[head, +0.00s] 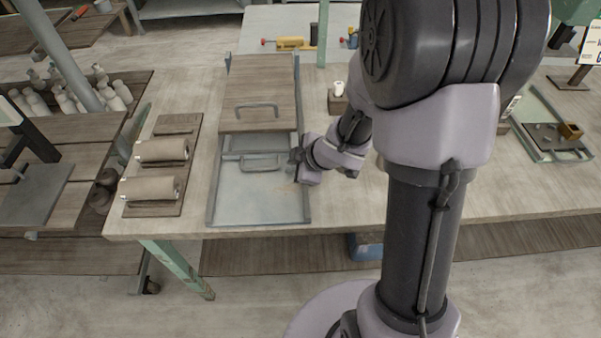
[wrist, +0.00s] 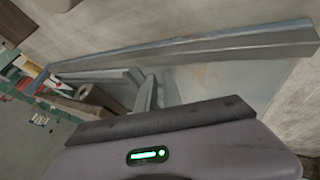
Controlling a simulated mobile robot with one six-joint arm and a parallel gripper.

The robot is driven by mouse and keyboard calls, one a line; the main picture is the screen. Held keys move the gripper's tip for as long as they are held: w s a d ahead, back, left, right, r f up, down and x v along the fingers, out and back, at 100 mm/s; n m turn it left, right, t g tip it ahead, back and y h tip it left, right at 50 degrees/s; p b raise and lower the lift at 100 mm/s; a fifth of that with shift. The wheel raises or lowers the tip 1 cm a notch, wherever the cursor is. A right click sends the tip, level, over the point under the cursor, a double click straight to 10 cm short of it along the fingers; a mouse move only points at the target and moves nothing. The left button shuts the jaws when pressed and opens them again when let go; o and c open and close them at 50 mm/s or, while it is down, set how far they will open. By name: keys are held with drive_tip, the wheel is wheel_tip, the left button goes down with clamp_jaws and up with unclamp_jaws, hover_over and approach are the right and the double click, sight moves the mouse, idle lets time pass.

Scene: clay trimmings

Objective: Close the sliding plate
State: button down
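A flat wooden plate (head: 258,82) with a bar handle (head: 256,108) lies over the back part of a long metal-framed tray on the bench. The front part of the tray (head: 250,203) is uncovered and shows a pale grey floor. The wrist view shows a long metal rail (wrist: 200,48) close ahead. I cannot make out the finger gap.
A board with two clay-coloured rolls (head: 160,152) lies left of the tray. Bottles (head: 75,97) stand on a left-hand table. Bare bench top (head: 345,205) lies right of the tray's front.

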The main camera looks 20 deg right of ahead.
sight(291, 147)
drive_tip(key=w, duration=0.3)
drive_tip(key=shift+d, duration=0.4)
drive_tip(key=shift+s, duration=0.1)
drive_tip(key=shift+w+d+r+p, duration=0.1)
drive_tip(key=shift+w+d+p, duration=0.15)
drive_tip(key=shift+w+p, duration=0.5)
drive_tip(key=shift+w+d+r+p, duration=0.1)
drive_tip(key=shift+w+d+p, duration=0.15)
drive_tip(key=shift+w+p, duration=0.45)
